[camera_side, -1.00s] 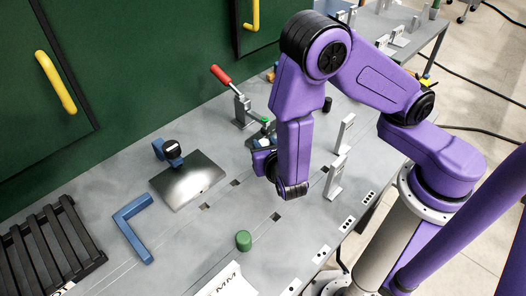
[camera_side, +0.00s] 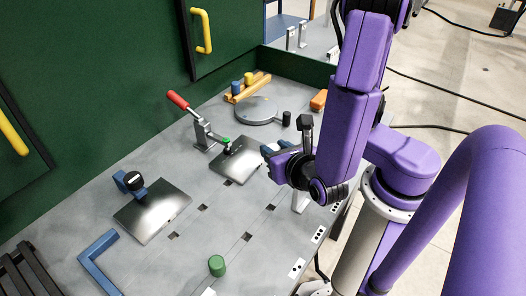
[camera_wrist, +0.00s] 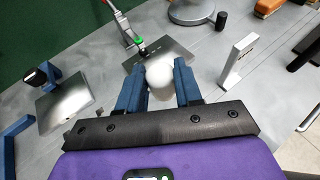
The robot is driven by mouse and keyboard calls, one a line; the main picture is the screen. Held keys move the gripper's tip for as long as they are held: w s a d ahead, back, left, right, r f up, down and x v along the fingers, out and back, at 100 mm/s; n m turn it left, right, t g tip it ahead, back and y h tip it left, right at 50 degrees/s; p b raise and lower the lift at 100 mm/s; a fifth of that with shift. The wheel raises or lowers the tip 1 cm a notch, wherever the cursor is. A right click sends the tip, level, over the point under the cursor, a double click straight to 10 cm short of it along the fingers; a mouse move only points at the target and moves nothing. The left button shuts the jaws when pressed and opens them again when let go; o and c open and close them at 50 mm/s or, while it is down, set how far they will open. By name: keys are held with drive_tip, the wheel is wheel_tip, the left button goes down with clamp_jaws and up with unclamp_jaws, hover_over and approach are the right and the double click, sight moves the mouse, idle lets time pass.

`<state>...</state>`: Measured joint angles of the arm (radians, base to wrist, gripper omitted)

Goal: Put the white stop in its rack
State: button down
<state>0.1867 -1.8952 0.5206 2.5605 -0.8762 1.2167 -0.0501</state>
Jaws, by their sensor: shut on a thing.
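My gripper (camera_wrist: 160,92) is shut on a rounded white piece, which I take to be the white stop (camera_wrist: 160,76), held between its two blue fingers in the wrist view. In the side view my gripper (camera_side: 274,156) is just right of the clamp's metal plate, and the stop cannot be made out there. I cannot tell for sure which thing is its rack; two wooden rails (camera_side: 258,88) at the back carry a blue and an orange cylinder.
A red-handled clamp (camera_side: 204,132) stands by a metal plate (camera_side: 237,165). A second plate (camera_side: 153,212), a blue angle piece (camera_side: 92,262) and a green cylinder (camera_side: 216,265) lie nearer. A white upright bracket (camera_wrist: 239,58) stands right of my gripper. A round grey disc (camera_side: 257,110) is behind.

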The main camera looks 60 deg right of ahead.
drive_tip(key=shift+s+d+r, duration=0.25)
drive_tip(key=shift+s+r, duration=0.05)
drive_tip(key=shift+s, duration=0.3)
drive_tip(key=w+d+r, duration=0.2)
drive_tip(key=w+d, duration=0.2)
drive_tip(key=w, duration=0.5)
drive_tip(key=w+d+r, duration=0.2)
drive_tip(key=w+d, duration=0.3)
drive_tip(key=w, duration=0.4)
drive_tip(key=w+d+r, duration=0.3)
drive_tip(key=w+d, duration=0.1)
drive_tip(key=w, duration=0.5)
drive_tip(key=w+d+f+m+g+h, duration=0.2)
drive_tip(key=w+d+m, duration=0.1)
drive_tip(key=d, duration=0.7)
drive_tip(key=w+d+f+m+g+h, duration=0.2)
drive_tip(key=w+d+f+m+g, duration=0.1)
drive_tip(key=d, duration=0.8)
drive_tip(key=w+d+f+m+g+h, duration=0.2)
drive_tip(key=w+d, duration=0.3)
drive_tip(key=d, duration=0.6)
drive_tip(key=shift+w+f+m+g, duration=0.15)
drive_tip(key=shift+f+m+g, duration=0.15)
drive_tip(key=shift+m+g, duration=0.15)
drive_tip(key=shift+f, duration=2.9)
